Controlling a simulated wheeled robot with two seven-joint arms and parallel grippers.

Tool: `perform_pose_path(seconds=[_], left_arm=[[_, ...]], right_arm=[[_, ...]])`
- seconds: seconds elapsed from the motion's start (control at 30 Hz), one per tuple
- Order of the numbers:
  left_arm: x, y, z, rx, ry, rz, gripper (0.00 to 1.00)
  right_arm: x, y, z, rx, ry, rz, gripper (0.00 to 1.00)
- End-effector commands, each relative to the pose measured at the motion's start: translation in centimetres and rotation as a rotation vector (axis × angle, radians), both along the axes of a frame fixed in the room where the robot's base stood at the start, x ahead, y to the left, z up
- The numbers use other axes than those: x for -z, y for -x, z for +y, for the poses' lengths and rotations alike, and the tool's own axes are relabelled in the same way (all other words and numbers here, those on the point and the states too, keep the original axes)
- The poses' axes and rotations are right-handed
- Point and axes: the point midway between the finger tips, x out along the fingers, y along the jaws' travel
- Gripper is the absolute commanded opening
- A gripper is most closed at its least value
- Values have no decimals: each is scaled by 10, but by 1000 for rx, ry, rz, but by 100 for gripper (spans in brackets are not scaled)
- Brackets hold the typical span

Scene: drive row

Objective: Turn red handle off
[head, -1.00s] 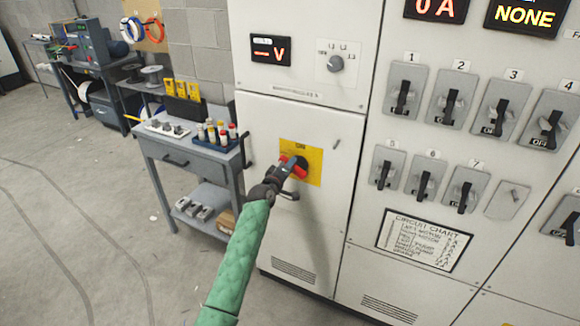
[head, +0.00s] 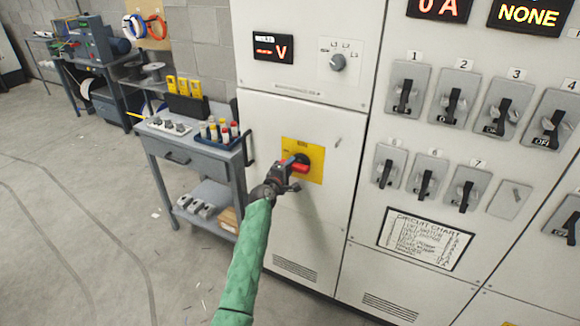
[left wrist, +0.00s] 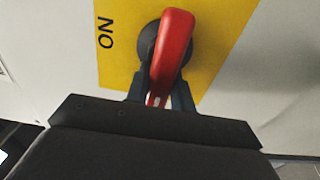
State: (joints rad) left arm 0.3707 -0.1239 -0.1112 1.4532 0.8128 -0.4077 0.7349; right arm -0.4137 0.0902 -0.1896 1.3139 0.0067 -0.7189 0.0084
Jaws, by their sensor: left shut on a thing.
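The red handle (head: 302,169) is a rotary switch on a yellow plate (head: 316,152) on the white cabinet door. It lies nearly level across the plate, its left end slightly higher. My left gripper (head: 285,170) is shut on the handle's left end, with a green-sleeved arm behind it. In the left wrist view the handle (left wrist: 173,50) runs up from between the dark fingers (left wrist: 160,98), which are on its lower end. The "ON" label shows sideways at the left of the plate (left wrist: 118,62). The handle's pivot is mostly hidden behind it. My right gripper is out of view.
A grey cart (head: 190,150) with bottles and small parts stands left of the cabinet. Numbered black lever switches (head: 452,97) cover the panel on the right. A small selector knob (head: 337,62) is above the plate. The floor at left is mostly open.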

Motion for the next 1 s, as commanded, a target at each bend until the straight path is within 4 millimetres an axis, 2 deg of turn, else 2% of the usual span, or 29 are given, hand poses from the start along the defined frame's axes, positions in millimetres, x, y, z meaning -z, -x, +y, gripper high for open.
perform_pose_path(seconds=[0.03, 0.3, 0.33, 0.43, 0.8, 0.97, 1.0], left_arm=[[5, 2, -4, 6, 4, 8, 0], [4, 2, -4, 6, 5, 8, 0], [4, 2, -4, 6, 5, 8, 26], [4, 1, -4, 5, 5, 7, 45], [1, 2, -1, 2, 3, 3, 45], [3, 13, 5, 1, 4, 1, 45], [3, 18, 7, 1, 4, 1, 45]], right_arm=[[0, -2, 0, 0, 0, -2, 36], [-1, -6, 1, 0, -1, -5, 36], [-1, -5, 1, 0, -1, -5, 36], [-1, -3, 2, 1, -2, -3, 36], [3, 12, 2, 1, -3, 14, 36], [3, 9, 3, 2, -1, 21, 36], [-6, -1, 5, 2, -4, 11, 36]])
